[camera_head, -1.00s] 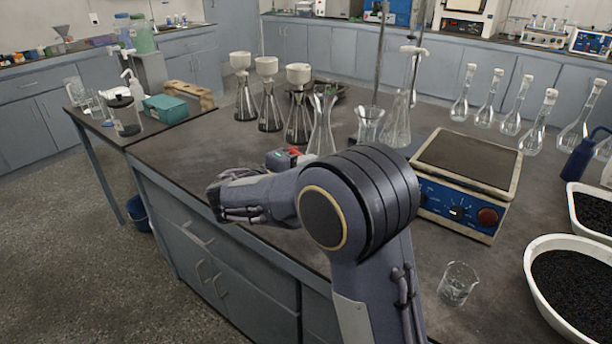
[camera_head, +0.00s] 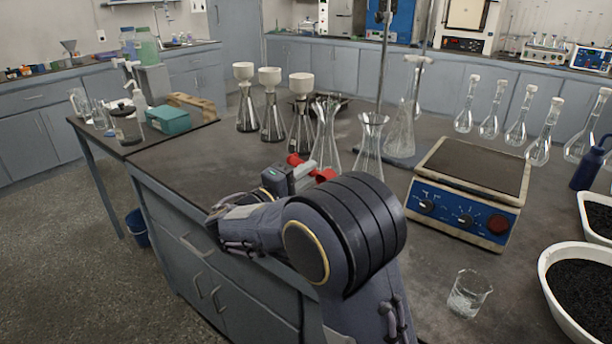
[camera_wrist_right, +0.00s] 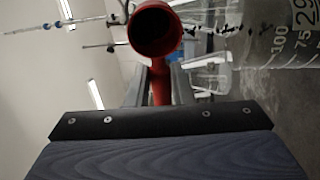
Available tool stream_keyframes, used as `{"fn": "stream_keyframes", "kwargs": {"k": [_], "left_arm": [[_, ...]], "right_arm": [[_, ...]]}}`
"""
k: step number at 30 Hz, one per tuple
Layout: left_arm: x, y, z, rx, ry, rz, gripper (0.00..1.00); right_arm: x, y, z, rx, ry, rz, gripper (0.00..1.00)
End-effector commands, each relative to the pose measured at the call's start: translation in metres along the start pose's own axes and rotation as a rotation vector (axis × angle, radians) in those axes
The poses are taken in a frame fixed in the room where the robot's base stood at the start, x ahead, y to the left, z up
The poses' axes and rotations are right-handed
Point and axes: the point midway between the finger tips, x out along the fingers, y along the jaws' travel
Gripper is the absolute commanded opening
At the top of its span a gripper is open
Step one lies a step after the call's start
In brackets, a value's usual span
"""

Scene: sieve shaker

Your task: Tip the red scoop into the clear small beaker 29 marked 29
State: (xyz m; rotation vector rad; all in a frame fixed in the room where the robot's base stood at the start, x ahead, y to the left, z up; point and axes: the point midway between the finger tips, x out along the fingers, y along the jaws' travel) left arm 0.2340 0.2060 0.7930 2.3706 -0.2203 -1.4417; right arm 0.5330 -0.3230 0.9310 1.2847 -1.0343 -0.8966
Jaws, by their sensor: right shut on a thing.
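My right gripper (camera_head: 292,180) is shut on the red scoop (camera_head: 325,174), above the bench beyond my forearm. In the right wrist view the scoop (camera_wrist_right: 158,35) shows its round, dark mouth toward the camera, its handle running down between the fingers. A clear beaker marked 29 (camera_wrist_right: 290,45), with graduations, is at the right edge of that view, close to the scoop. Black specks lie in a line between the scoop's mouth and the beaker. In the head view I cannot make out this beaker near the scoop; my arm may hide it. My left gripper is not in view.
Glass flasks (camera_head: 326,145) stand just behind the scoop, with a tall glass vessel (camera_head: 371,150) beside them. A hotplate (camera_head: 470,190) is to the right. A small clear beaker (camera_head: 468,293) and white tubs of black granules (camera_head: 575,290) are at the front right.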

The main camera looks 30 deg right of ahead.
Motion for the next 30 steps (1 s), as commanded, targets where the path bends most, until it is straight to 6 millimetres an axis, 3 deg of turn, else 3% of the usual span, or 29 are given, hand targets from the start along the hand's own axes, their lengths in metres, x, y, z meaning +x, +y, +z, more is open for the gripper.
{"fn": "stream_keyframes", "kwargs": {"k": [17, 30], "left_arm": [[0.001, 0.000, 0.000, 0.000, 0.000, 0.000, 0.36], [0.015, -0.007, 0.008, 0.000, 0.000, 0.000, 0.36]], "right_arm": [[0.000, 0.000, 0.000, 0.000, 0.000, 0.003, 0.00], [-0.003, -0.002, 0.000, -0.013, 0.002, 0.120, 0.00]]}}
